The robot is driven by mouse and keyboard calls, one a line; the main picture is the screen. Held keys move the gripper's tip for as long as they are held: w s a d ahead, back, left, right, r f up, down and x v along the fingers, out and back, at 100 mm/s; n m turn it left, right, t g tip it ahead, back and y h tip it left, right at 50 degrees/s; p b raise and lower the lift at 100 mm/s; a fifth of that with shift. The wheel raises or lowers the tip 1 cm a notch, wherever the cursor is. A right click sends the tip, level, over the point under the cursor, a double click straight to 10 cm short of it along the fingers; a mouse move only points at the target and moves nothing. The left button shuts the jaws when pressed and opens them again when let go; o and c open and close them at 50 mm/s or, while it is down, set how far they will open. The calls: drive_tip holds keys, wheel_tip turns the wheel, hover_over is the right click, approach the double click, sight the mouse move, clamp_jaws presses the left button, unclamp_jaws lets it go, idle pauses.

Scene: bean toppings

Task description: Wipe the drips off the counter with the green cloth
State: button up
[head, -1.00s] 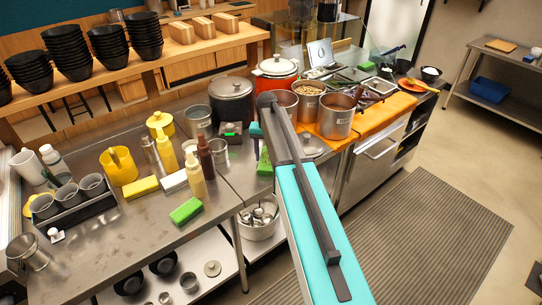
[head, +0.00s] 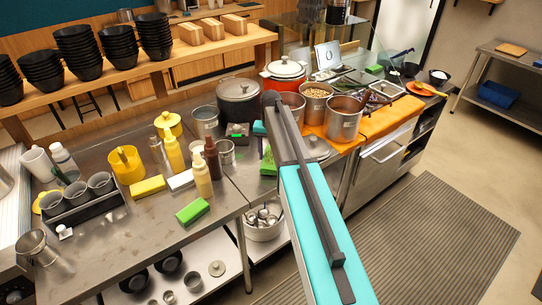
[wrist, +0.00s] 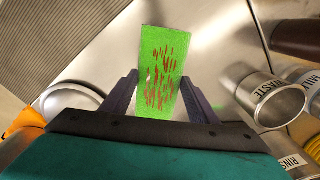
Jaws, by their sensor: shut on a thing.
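The green cloth (wrist: 163,65) is a flat green rectangle with reddish-brown streaks on its face. In the wrist view it stands between the two dark fingers of my gripper (wrist: 160,78), which are shut on it. In the head view a bit of the cloth (head: 268,163) shows just left of my arm, over the steel counter (head: 150,235) near its front edge; my arm hides most of the gripper. I cannot tell whether the cloth touches the counter. I make out no clear drips on the bare steel.
A green block (head: 193,211), a yellow block (head: 147,187) and sauce bottles (head: 202,178) stand left of my arm. A metal can marked WASTE (wrist: 268,100) is close to the gripper's right. Pots (head: 343,120) and an orange board (head: 385,123) lie beyond my arm.

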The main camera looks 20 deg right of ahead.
drive_tip(key=shift+r+p, duration=1.55)
drive_tip(key=shift+r, duration=1.75)
